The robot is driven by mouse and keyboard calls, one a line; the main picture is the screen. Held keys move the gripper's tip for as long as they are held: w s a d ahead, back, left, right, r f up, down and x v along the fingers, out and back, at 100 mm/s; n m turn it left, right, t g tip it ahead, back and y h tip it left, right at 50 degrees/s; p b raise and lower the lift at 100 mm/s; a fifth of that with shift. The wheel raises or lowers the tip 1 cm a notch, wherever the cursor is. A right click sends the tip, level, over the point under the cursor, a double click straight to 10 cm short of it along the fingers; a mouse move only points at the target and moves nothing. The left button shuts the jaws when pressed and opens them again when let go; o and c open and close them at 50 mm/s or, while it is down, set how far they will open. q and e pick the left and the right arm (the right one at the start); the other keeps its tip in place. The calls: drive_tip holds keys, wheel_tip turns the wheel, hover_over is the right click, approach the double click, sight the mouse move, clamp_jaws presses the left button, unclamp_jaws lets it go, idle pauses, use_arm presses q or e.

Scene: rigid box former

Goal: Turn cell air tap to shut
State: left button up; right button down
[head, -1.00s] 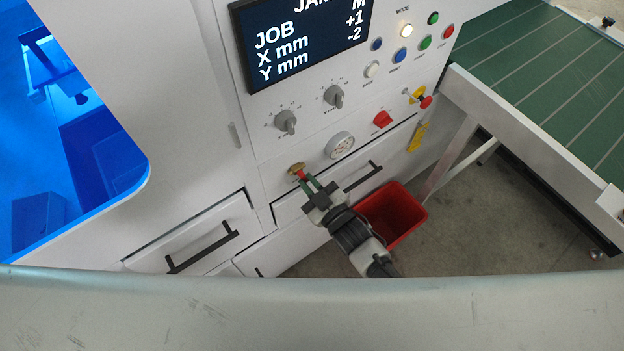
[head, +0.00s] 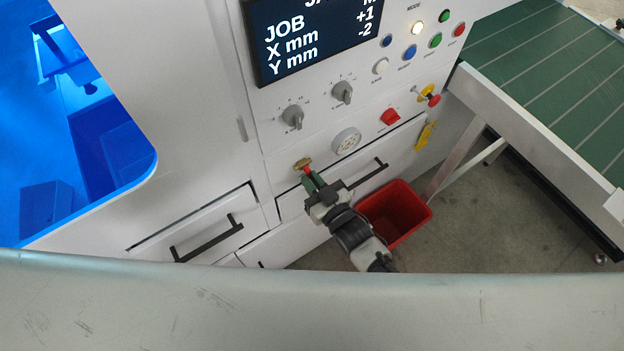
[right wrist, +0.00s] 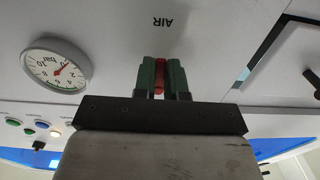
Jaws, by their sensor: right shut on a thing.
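The air tap has a brass body (head: 302,164) on the white machine front, below the two grey knobs. Its red handle (right wrist: 160,76) shows in the right wrist view, below the printed word AIR. My right gripper (head: 310,178) is at the tap, and its green fingers are shut on the red handle, one on each side; in the right wrist view the fingers (right wrist: 161,75) point at the panel. The round pressure gauge (head: 346,141) is right of the tap, and its face with a red needle shows in the right wrist view (right wrist: 57,63). My left gripper is not in view.
Drawers with black handles (head: 207,237) lie below. A red bin (head: 400,213) stands on the floor, and a green conveyor (head: 545,65) is at right.

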drive_tip(key=shift+f, duration=0.1)
drive_tip(key=c, duration=1.2)
unclamp_jaws()
drive_tip(key=b+v, duration=0.1)
drive_tip(key=v, duration=1)
